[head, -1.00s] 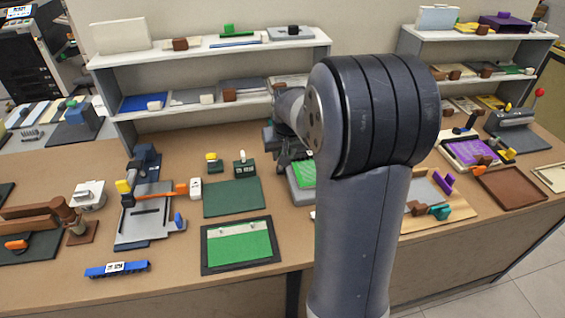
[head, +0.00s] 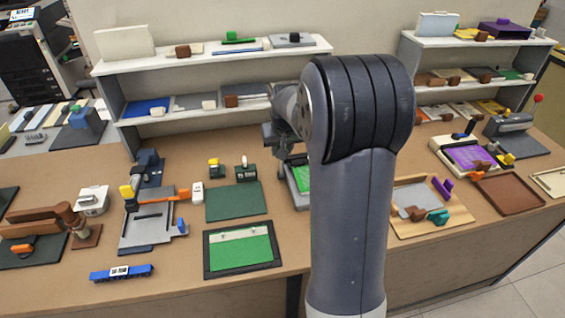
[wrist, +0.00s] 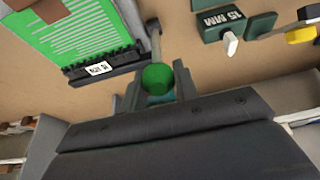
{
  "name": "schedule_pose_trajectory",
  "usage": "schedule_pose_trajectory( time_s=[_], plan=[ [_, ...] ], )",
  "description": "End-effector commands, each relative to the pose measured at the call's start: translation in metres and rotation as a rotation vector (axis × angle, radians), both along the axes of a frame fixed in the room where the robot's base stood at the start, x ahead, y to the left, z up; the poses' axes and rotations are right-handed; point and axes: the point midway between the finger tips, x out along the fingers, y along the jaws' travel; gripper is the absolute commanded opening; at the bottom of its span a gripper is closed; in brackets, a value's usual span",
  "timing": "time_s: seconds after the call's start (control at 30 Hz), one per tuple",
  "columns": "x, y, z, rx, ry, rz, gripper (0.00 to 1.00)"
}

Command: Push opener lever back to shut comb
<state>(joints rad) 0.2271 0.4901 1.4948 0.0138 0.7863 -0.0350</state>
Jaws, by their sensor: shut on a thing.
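The lever (wrist: 155,40) is a grey rod with a round green knob (wrist: 157,78) at its end. In the wrist view my gripper (wrist: 156,88) has its two fingers on either side of the knob and is shut on it. The comb opener (wrist: 100,67) is a dark bar with a white label, lying along the edge of a green sheet (wrist: 85,28) with pale lines. In the head view the green sheet (head: 302,178) shows left of my arm, and the arm hides much of the machine. I cannot tell whether the comb is open or shut.
A dark green block (wrist: 222,24) with white lettering lies right of the lever. In the head view a dark green mat (head: 235,202) and a black-framed green board (head: 242,248) lie left of my arm. Shelves (head: 205,53) stand behind.

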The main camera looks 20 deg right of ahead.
Motion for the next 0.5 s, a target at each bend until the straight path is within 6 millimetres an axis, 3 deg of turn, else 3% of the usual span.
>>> schedule_pose_trajectory(
  time_s=[0.5],
  plan=[
    [0.0087,-0.0017,0.0024,-0.001,-0.004,0.0,0.13]
  ],
)
